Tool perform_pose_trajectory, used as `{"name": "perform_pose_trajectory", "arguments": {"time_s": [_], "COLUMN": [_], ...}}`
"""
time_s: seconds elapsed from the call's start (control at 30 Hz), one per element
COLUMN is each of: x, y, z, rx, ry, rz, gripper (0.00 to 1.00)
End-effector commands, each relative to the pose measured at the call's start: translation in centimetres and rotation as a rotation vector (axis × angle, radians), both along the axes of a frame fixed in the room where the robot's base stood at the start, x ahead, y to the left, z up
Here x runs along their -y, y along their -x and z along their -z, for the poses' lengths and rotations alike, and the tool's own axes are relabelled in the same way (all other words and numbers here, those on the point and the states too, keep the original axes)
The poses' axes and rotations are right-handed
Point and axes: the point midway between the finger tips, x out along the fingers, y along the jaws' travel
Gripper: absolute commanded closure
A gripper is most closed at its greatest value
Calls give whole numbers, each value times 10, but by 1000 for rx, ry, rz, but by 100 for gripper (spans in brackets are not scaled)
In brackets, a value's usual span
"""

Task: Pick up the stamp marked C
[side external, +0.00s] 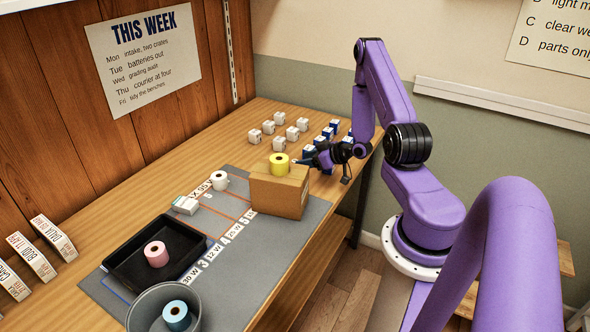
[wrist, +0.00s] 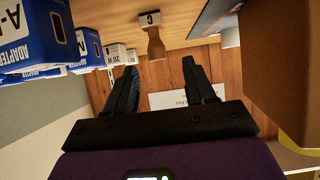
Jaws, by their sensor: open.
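The stamp marked C (wrist: 153,42) shows in the wrist view, with a wooden handle and a pale block bearing the letter C. It stands on the wooden table (wrist: 185,20), ahead of my gripper (wrist: 160,66) and roughly in line with the gap between the fingers. The fingers are apart with nothing between them, and the stamp is beyond their tips. In the side view my gripper (side external: 302,162) is low over the table, just right of a yellow roll. I cannot make out the stamp in the side view.
A cardboard box (side external: 280,193) with the yellow roll (side external: 279,164) on top stands close beside my gripper. Blue adapter boxes (wrist: 30,35) and white boxes (side external: 280,131) stand on the other side. A black tray (side external: 120,266) holds a pink roll (side external: 156,254); a grey bin (side external: 140,318) holds a blue roll.

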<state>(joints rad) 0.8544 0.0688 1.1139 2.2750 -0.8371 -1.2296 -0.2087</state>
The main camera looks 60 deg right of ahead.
Motion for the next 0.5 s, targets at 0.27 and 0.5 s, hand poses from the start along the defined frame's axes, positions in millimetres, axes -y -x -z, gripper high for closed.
{"name": "perform_pose_trajectory", "arguments": {"time_s": [0.27,0.5], "x": [0,3], "y": [-19,-45], "z": [10,25], "rx": [0,-1], "ry": [1,1], "rz": [-5,-3], "gripper": [45,45]}}
